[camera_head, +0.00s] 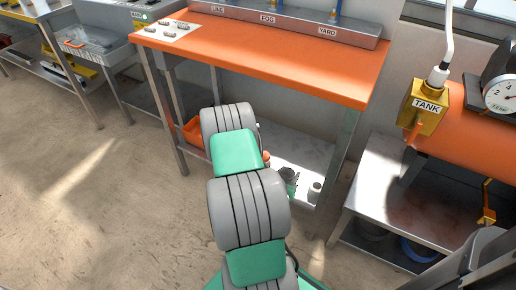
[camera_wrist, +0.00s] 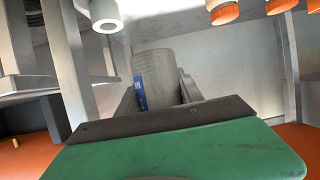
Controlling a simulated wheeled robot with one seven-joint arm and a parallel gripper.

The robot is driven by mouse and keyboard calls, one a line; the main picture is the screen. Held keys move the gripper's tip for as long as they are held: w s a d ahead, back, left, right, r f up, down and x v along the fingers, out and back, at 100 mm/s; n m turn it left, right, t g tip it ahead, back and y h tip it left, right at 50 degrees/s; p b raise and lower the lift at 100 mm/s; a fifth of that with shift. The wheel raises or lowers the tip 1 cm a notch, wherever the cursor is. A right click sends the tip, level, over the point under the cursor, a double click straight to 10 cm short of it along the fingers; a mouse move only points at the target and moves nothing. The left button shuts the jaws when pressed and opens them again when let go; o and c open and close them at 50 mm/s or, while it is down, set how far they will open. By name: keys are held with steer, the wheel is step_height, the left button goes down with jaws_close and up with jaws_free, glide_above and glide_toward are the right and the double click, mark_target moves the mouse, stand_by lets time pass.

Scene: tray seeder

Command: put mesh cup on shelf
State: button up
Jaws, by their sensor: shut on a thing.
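In the wrist view, the mesh cup (camera_wrist: 157,75) is a grey cylinder with a fine woven surface. My gripper (camera_wrist: 160,98) is shut on it, one finger on each side, with a blue marked strip by the left finger. The shelf (camera_head: 312,157) is the pale lower board under the orange bench in the head view. My arm reaches in under the bench top. A small grey round thing (camera_head: 289,174) with a bit of green shows beyond my arm; I cannot tell for sure that it is the cup. Whether the cup touches the shelf is unclear.
A white bottle (camera_head: 315,190) stands near the shelf's front right. The wrist view shows a white cylinder (camera_wrist: 104,14) and several orange-capped things (camera_wrist: 224,12) close by. An orange bin (camera_head: 194,132) is at the shelf's left. Bench legs (camera_head: 338,158) flank the space.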

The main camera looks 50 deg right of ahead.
steer(key=shift+g, duration=0.3)
steer(key=w+d+f+b, duration=0.1)
steer(key=d+f, duration=0.3)
steer(key=w+d+f+b, duration=0.1)
steer(key=d+f+b, duration=0.1)
steer(key=d+f, duration=0.2)
steer(key=w+d+f+b, duration=0.1)
steer(key=d+f, duration=0.3)
steer(key=f, duration=0.1)
steer(key=shift+d, duration=0.2)
steer(key=shift+a+f+b, duration=0.15)
steer(key=shift+f+b, duration=0.55)
steer(key=shift+f, duration=0.5)
steer(key=shift+f, duration=0.2)
steer(key=o, duration=1.4)
steer(key=shift+c, duration=0.2)
steer(key=shift+r, duration=0.1)
